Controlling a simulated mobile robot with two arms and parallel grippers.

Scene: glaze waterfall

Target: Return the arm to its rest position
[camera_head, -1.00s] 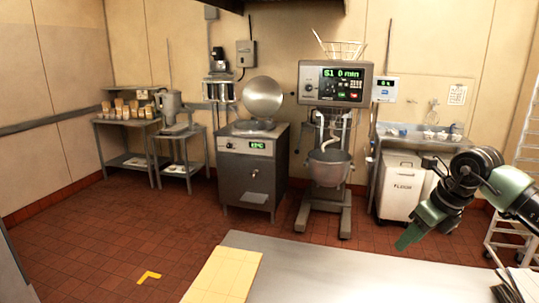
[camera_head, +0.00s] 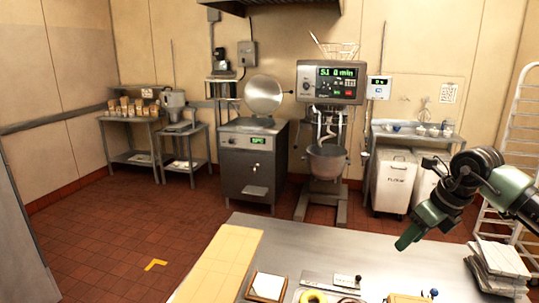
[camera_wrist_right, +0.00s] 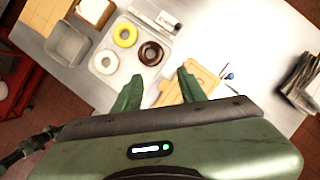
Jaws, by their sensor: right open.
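My right arm enters from the right in the head view, bent downward above the steel table (camera_head: 330,245). Its green gripper (camera_head: 406,238) hangs over the table's far right part. In the right wrist view the two green fingers of my right gripper (camera_wrist_right: 160,90) are spread apart with nothing between them. Beyond them on the table lie a yellow ring (camera_wrist_right: 125,35) and a dark brown ring (camera_wrist_right: 151,53) on a pale tray. The yellow ring also shows at the bottom of the head view (camera_head: 313,297). My left gripper is in no view.
A wooden board (camera_head: 222,262) covers the table's left part. A framed white block (camera_head: 267,287), a tan board (camera_wrist_right: 195,82) and a grey bin (camera_wrist_right: 67,44) are near the rings. A paper stack (camera_head: 498,263) lies at the right. A mixer (camera_head: 327,160) stands behind.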

